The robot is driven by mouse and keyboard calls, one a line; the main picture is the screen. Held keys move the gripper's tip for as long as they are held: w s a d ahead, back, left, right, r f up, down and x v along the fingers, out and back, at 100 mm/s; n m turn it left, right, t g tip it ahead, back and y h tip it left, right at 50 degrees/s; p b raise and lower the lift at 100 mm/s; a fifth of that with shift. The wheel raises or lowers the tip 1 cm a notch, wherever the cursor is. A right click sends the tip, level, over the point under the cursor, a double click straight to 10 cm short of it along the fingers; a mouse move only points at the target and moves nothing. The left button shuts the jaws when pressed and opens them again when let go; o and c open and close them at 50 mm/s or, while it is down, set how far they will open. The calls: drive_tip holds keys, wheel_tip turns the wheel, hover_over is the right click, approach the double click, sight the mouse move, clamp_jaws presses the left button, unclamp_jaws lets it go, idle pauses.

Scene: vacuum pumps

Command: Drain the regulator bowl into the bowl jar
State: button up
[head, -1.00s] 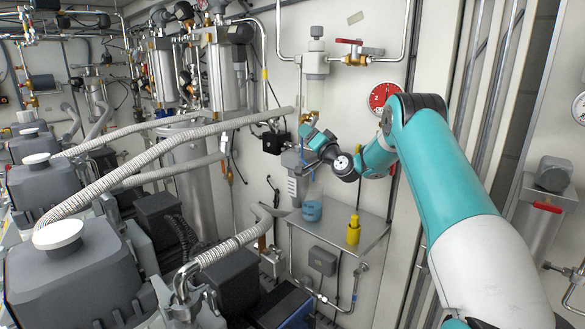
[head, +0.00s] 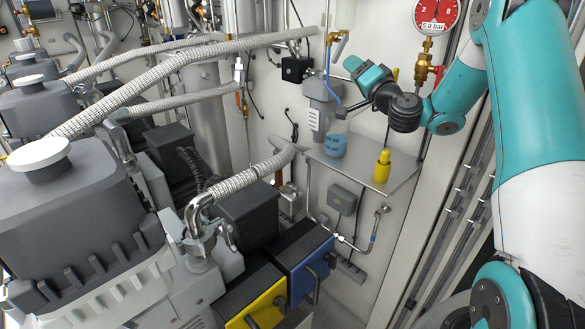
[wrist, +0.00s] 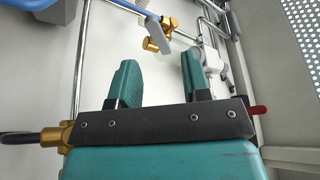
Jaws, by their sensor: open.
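The lower part of the regulator bowl (head: 345,14) hangs at the top of the head view, its upper part cut off. A brass drain valve (head: 339,44) with a small grey lever sits under it. A blue tube (head: 327,75) runs down from there. The blue bowl jar (head: 336,145) stands upright on the metal shelf below. My gripper (wrist: 160,76) is open and empty. In the wrist view a brass valve (wrist: 153,43) with a grey lever (wrist: 158,31) shows beyond the gap between the teal fingers, apart from them. The jar's inside is not clear.
A yellow bottle (head: 382,168) stands on the shelf (head: 393,182) right of the jar. A grey box-shaped device (head: 317,108) is on the wall left of my gripper. A red pressure gauge (head: 437,12) hangs near my arm. Pumps (head: 75,220) and ribbed hoses (head: 160,80) fill the left.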

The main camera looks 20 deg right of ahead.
drive_tip(key=a+f+b+v, duration=0.1)
drive_tip(key=b+v, duration=0.8)
drive_tip(key=b, duration=0.1)
drive_tip(key=s+a+f+n+g+y, duration=0.1)
drive_tip(key=a+f+n+g+y, duration=0.1)
drive_tip(key=a, duration=0.5)
drive_tip(key=s+a+f+n+g+y+b, duration=0.1)
drive_tip(key=s+a+f+n+g+y, duration=0.1)
drive_tip(key=a, duration=0.6)
drive_tip(key=s+a+f+n+g+y, duration=0.2)
drive_tip(key=a+n+g+y, duration=0.2)
drive_tip(key=a, duration=0.4)
drive_tip(key=shift+f+n+g+y+b, duration=0.3)
drive_tip(key=shift+f+n+g+b, duration=0.1)
drive_tip(key=shift+n+g, duration=0.55)
drive_tip(key=shift+c, duration=0.4)
